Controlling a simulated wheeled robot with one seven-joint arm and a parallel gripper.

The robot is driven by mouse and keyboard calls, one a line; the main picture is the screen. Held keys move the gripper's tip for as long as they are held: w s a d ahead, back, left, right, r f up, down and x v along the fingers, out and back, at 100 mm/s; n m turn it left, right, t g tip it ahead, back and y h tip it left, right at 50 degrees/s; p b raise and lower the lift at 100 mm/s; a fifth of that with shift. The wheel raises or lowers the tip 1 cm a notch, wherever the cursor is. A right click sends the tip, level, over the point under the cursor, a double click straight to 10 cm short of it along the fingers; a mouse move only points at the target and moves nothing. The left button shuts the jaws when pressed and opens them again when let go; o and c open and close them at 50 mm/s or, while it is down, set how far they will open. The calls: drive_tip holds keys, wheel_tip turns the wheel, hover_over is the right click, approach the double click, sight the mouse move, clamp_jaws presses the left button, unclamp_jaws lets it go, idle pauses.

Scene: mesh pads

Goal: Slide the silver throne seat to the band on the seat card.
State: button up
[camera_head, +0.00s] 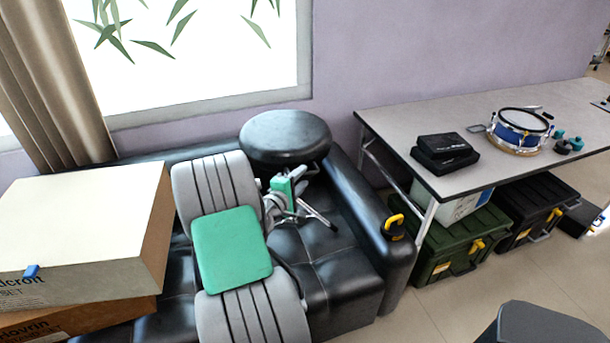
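A throne (285,133) with a round black seat top stands on the couch, near its back corner. Under the seat are metal stand parts, one a slanting silver bar (317,214) with a dark end. A small light green piece (283,187) is among these parts. I cannot tell if it is the seat card, and I make out no band. My grey arm with its green panel rises from the bottom edge, left of the stand, and hides part of it. I cannot make out my gripper's fingers.
The black couch (340,270) carries stacked cartons (80,220) at left. A table (580,100) at right holds a blue drum (521,128) and black cases (445,150). Bins (450,240) stand below. Floor shows between couch and table.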

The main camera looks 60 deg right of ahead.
drive_tip(key=shift+d+f, duration=0.2)
drive_tip(key=shift+d, duration=1.25)
drive_tip(key=shift+c, duration=0.5)
clamp_jaws()
